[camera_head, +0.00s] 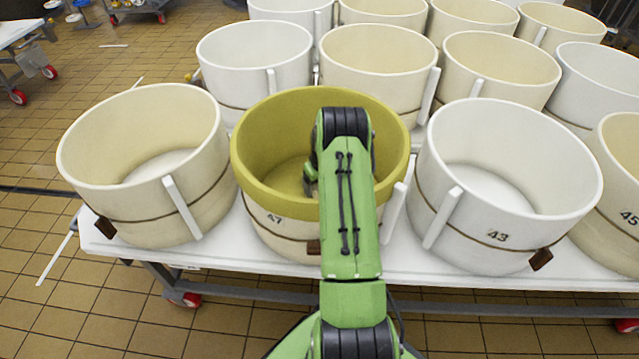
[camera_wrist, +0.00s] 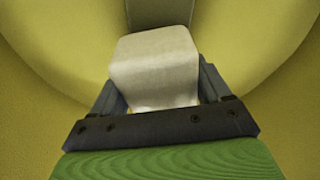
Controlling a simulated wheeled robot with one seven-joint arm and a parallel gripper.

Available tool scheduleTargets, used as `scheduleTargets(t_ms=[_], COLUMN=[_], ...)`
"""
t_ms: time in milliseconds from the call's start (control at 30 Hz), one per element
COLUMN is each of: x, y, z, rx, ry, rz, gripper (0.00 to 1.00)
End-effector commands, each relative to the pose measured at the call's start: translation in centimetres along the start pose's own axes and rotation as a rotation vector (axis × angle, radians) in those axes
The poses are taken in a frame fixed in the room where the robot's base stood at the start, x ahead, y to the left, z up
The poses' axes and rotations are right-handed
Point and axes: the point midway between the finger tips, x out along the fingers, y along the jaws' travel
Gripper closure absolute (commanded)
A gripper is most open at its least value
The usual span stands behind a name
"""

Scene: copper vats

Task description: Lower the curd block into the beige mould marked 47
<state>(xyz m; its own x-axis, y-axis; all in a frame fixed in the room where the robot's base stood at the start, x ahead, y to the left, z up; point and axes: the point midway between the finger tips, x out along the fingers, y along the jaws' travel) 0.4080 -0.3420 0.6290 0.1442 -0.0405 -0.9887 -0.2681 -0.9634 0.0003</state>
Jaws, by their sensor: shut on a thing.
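The beige mould marked 47 (camera_head: 270,231) stands at the front of the white table, with an olive-yellow upper band and inside. Its label is partly hidden by shadow and my arm. My arm reaches over its front rim, and my gripper (camera_head: 309,180) is down inside its opening, mostly hidden behind the arm. In the wrist view my gripper (camera_wrist: 160,97) is shut on the pale cream curd block (camera_wrist: 155,52), with a jaw on each side. Yellow mould walls surround the block. Whether the block touches the mould's floor I cannot tell. The block is hidden in the head view.
An unlabelled-looking cream mould (camera_head: 140,215) stands close on the left, and white mould 43 (camera_head: 470,245) close on the right. Mould 45 (camera_head: 622,215) is at the far right. More moulds crowd behind. The white table (camera_head: 440,268) has little bare space; tiled floor is open at left.

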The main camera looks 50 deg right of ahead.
Motion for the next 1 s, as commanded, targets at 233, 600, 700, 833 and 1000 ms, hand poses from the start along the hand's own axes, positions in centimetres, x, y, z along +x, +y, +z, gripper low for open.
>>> scheduleTargets(t_ms=[233,600,700,833,1000], x=[0.3,0.8,1.0,1.2,1.4], y=[0.0,0.0,0.0,0.0,0.0], z=[0.0,0.1,0.1,0.1,0.1], rx=[0.000,0.000,0.000,0.000,0.000], ry=[0.002,0.001,0.001,0.001,0.001], rz=[0.001,0.000,0.000,0.000,0.001], gripper=[0.68,0.68,0.68,0.68,0.68])
